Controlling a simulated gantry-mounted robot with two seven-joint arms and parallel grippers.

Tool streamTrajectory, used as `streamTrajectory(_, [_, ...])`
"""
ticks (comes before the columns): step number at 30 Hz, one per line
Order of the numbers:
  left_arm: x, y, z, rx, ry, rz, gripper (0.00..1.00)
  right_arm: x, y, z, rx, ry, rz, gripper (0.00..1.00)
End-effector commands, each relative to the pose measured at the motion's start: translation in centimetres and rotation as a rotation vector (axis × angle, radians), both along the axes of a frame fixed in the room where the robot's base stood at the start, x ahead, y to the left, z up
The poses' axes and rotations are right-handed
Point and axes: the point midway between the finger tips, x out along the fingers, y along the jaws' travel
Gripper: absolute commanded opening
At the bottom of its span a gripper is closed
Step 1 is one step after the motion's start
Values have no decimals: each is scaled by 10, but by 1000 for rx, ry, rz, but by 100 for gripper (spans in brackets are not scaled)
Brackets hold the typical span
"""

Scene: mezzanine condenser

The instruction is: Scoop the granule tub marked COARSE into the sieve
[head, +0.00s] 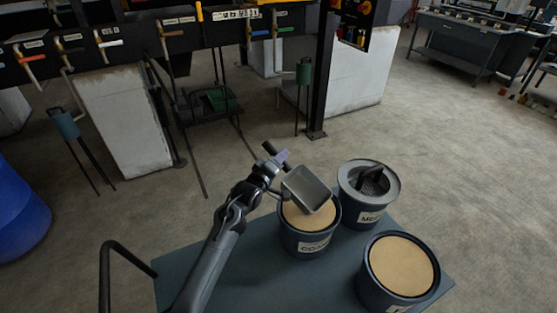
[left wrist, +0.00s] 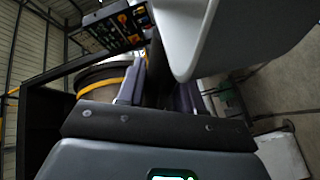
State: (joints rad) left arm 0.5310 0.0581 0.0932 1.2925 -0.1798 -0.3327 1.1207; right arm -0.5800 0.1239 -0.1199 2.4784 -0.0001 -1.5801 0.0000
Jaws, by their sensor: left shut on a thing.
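My left gripper (head: 277,158) is shut on a grey square scoop (head: 308,189). The scoop hangs over the back of the tub whose label starts with "CO" (head: 311,243), and its grey inside shows no granules. This tub is full of tan granules near the rim. Whether the scoop touches them I cannot tell. Behind it to the right, a tub labelled "ME" (head: 366,218) carries a grey round rim (head: 349,179) with a dark inside, perhaps the sieve. My right gripper is not in view.
A third tub (head: 402,264) with tan granules stands at the front right; its label is cut off. All tubs stand on a blue-grey cart top (head: 270,285) with a black handle (head: 105,265) at left. A blue barrel (head: 20,215) stands far left. Open floor lies right.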

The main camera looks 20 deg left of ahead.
Motion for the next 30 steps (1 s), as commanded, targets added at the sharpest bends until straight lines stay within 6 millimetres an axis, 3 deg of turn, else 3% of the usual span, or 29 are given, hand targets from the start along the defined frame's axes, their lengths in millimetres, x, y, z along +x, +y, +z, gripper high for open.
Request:
streamTrajectory(15, [0,-1,-34,-2,-2,-1,0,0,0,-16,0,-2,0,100])
streamTrajectory(30, [0,0,-44,-2,-4,-1,0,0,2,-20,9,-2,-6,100])
